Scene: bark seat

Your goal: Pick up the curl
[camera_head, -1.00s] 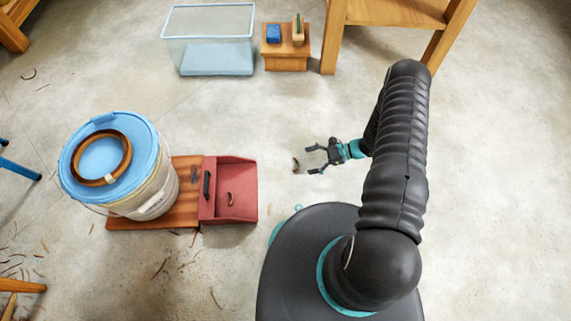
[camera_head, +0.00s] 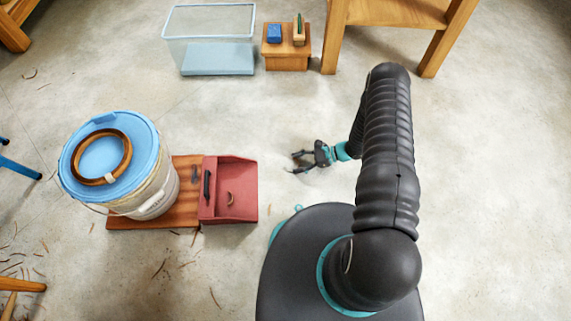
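My gripper (camera_head: 294,163) is low over the concrete floor, right of the red dustpan, with its fingers apart and pointing left. The small brown curl that lay in front of the fingers is not distinguishable now; it seems hidden at or between the fingertips. Another brown curl (camera_head: 231,198) lies inside the red dustpan (camera_head: 247,180).
A clear bin (camera_head: 215,58), a small wooden block stand (camera_head: 287,62) and a wooden stool (camera_head: 432,54) stand at the back. More bark shavings litter the floor at lower left.

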